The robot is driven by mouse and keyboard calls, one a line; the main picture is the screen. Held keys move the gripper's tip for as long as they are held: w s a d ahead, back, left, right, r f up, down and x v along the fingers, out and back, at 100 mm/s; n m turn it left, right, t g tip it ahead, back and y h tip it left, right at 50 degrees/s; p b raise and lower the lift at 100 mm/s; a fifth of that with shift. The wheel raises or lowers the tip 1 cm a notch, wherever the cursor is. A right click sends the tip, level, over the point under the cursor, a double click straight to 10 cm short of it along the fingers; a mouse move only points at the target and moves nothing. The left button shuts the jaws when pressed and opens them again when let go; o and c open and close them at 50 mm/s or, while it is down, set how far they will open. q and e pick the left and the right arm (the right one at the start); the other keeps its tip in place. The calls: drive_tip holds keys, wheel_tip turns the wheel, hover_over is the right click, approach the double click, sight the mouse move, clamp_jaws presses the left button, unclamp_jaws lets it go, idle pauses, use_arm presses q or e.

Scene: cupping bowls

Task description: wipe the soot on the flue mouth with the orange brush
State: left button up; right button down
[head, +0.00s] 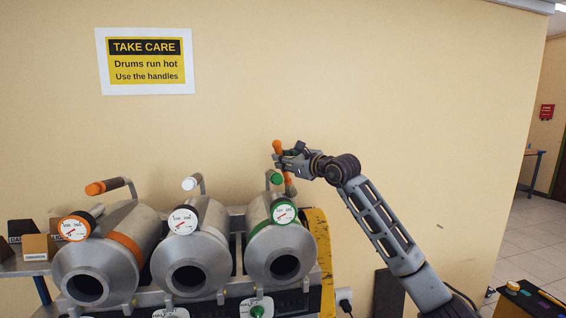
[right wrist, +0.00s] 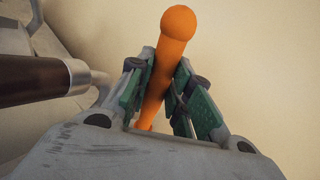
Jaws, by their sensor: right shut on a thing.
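My right gripper (head: 284,158) is shut on the orange brush (head: 277,148). In the right wrist view the gripper (right wrist: 166,60) has one finger on each side of the orange brush handle (right wrist: 178,24). The brush is held up behind the right drum, near its green-tipped handle, with its lower end pointing down. The bristle end is hidden in the right wrist view and small in the head view. I cannot pick out a flue mouth or soot for certain. My left gripper is not in view.
Three metal drums with dark round openings stand in a row: the left drum (head: 88,280), middle drum (head: 192,270) and right drum (head: 283,248). Handles (head: 109,186) rise above them. A yellow panel (head: 319,250) stands at the right drum's side. The wall (head: 420,80) is behind.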

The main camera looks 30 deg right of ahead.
drive_tip(key=shift+f, duration=0.15)
idle(0.4)
drive_tip(key=shift+w+p, duration=0.3)
drive_tip(key=shift+w, duration=0.05)
drive_tip(key=shift+w+d+p, duration=0.15)
drive_tip(key=shift+w+p, duration=0.05)
drive_tip(key=shift+w, duration=0.3)
drive_tip(key=shift+w+d+p, duration=0.15)
drive_tip(key=shift+w+p, duration=0.05)
drive_tip(key=shift+w, duration=0.3)
drive_tip(key=shift+w, duration=0.15)
drive_tip(key=shift+w+d+p, duration=0.2)
drive_tip(key=shift+w+p, duration=0.15)
drive_tip(key=shift+w, duration=0.2)
drive_tip(key=shift+w+d+p, duration=0.15)
drive_tip(key=shift+w+p, duration=0.15)
drive_tip(key=shift+w, duration=0.2)
